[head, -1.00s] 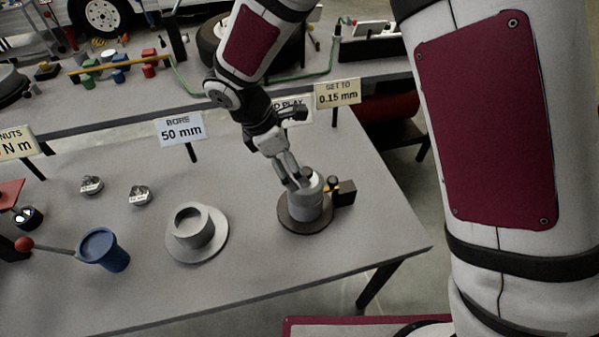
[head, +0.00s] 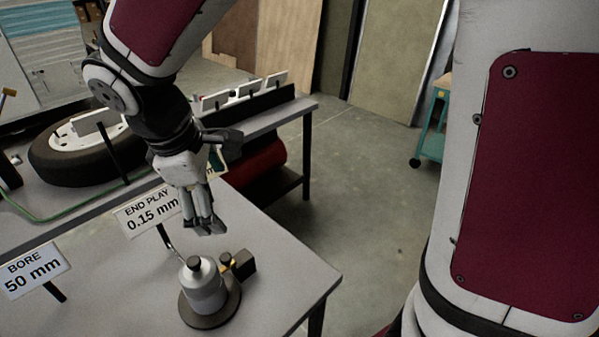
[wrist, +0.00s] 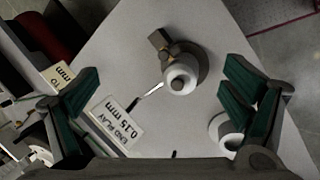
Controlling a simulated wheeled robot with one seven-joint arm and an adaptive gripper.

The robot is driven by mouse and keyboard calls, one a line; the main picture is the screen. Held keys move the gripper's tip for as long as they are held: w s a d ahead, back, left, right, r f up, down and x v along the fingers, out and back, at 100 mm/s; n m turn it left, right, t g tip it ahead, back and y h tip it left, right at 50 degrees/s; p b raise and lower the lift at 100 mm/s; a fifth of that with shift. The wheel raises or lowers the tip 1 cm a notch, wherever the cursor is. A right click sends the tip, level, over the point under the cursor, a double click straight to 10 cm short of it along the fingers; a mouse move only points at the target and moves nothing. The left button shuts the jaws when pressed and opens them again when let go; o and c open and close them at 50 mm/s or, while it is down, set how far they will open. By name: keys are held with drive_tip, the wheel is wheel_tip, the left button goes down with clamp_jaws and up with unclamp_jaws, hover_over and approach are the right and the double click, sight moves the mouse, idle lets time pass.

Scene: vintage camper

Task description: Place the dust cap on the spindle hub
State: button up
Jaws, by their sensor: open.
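The spindle hub (head: 203,297) is a pale grey cylinder upright on a dark round base near the table's right end. Its top is rounded, with a dark knob (head: 194,263) in the middle. The top and knob look like the dust cap seated level on the hub, but I cannot see the seam between them. In the wrist view the hub's pale round top (wrist: 181,76) shows between the fingers, farther off. My gripper (head: 208,229) is open and empty, above the hub and apart from it.
A dark block with a brass-coloured part (head: 240,264) stands right beside the hub. The "END PLAY 0.15 mm" sign (head: 150,212) stands behind it, and the "BORE 50 mm" sign (head: 34,270) is left. Another pale round part (wrist: 226,130) shows in the wrist view. The table edge is close on the right.

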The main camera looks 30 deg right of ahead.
drive_tip(key=s+d+r+m+t+y, duration=0.1)
drive_tip(key=s+d+r+m, duration=0.3)
drive_tip(key=s+d+m, duration=0.1)
drive_tip(key=s+d+r+m+t+y, duration=0.1)
drive_tip(key=s+d+r+m+t, duration=0.1)
drive_tip(key=s+d+r+m, duration=0.2)
drive_tip(key=shift+s+d+r+m+t+y, duration=0.35)
drive_tip(key=shift+s+d+m, duration=0.45)
drive_tip(key=shift+s+m, duration=1.55)
drive_tip(key=shift+s+n, duration=0.45)
